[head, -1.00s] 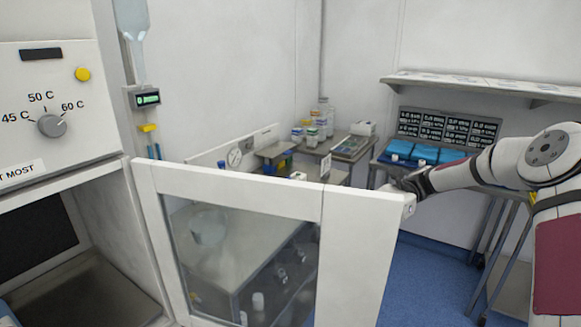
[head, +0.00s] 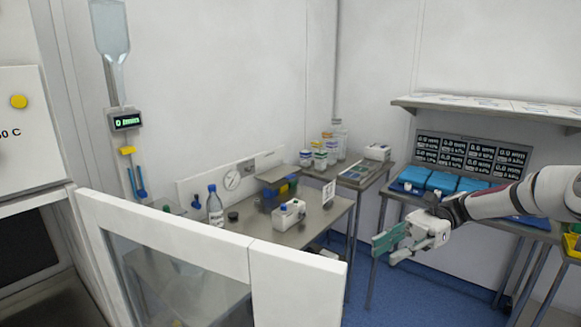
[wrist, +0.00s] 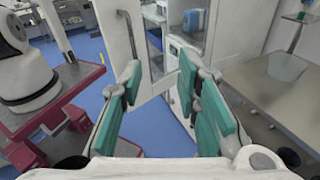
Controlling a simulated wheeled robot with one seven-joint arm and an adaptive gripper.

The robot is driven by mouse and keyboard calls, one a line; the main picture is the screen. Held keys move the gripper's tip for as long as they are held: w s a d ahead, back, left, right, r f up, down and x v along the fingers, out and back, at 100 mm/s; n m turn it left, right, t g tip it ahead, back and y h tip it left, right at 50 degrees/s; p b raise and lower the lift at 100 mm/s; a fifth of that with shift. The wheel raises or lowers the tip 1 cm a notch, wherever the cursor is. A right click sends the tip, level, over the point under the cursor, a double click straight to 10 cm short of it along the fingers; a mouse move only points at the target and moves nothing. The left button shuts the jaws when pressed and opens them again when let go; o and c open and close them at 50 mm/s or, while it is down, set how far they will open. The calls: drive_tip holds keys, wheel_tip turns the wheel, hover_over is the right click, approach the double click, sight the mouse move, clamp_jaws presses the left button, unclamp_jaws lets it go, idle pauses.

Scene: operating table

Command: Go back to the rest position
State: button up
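My gripper (head: 392,239) is at the right in the head view, held in the air in front of the table with the blue trays. In the wrist view my gripper (wrist: 158,98) shows its two green-padded fingers spread wide apart with nothing between them. Beyond the gap are the blue floor (wrist: 150,120) and a white cabinet door with a handle (wrist: 130,45). The gripper touches nothing that I can see.
An open white-framed glass door (head: 300,280) stands in the front left. Behind it a steel table (head: 318,216) holds a bottle (head: 215,206) and a small white device (head: 288,214). Blue trays (head: 443,182) lie on the table at the right. Blue floor (head: 440,290) is free below my gripper.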

drive_tip(key=s+a+r+n+t+h, duration=0.35)
drive_tip(key=s+a+n+h, duration=0.2)
drive_tip(key=s+h, duration=0.5)
drive_tip(key=s+d+r+n+t+h, duration=0.1)
drive_tip(key=s+d+n+t+h, duration=0.1)
drive_tip(key=s+n+t, duration=0.2)
drive_tip(key=s+d+r+n+t+h, duration=0.2)
drive_tip(key=s+n+t, duration=0.2)
drive_tip(key=s, duration=0.7)
drive_tip(key=shift+s+d+r+t, duration=0.15)
drive_tip(key=shift+r+t, duration=0.05)
drive_tip(key=shift+t, duration=0.25)
